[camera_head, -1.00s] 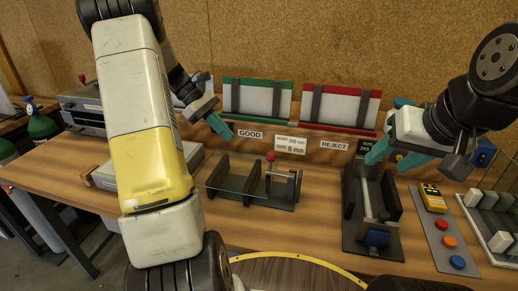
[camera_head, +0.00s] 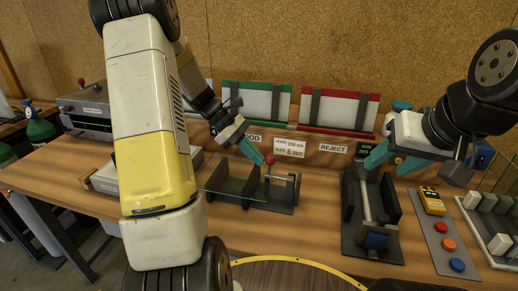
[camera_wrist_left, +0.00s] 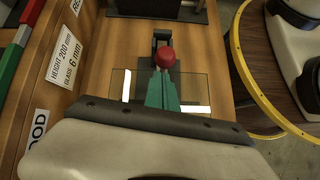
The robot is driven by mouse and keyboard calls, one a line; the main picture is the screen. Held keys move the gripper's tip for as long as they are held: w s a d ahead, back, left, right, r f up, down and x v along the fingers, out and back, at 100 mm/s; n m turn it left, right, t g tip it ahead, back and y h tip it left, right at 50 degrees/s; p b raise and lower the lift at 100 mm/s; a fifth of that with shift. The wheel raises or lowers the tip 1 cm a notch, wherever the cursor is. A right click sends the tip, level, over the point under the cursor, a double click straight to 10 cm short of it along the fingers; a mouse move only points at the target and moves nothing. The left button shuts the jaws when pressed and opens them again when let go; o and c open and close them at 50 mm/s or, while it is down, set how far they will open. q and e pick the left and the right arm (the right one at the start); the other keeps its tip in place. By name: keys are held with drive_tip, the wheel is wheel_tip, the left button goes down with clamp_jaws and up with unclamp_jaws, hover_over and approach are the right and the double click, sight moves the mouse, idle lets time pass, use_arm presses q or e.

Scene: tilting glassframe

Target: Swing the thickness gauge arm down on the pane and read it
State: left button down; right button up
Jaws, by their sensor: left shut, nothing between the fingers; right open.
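The thickness gauge's red knob (camera_head: 270,159) stands up at the right part of a dark fixture (camera_head: 282,207) on the bench. My right gripper (camera_head: 376,160) is open above a second dark fixture at the right.
Green GOOD (camera_head: 229,101) and red REJECT (camera_head: 365,111) racks stand behind. A sign (camera_head: 290,147) reads glass 6 mm.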

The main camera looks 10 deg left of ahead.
idle(0.3)
use_arm(q)
drive_tip(key=shift+s+d+r+y, duration=0.1)
drive_tip(key=shift+d+r+y, duration=0.95)
drive_tip(key=shift+r+y, duration=0.15)
drive_tip(key=shift+d+r+y, duration=0.3)
drive_tip(key=shift+d+r, duration=0.35)
drive_tip(key=shift+d, duration=0.1)
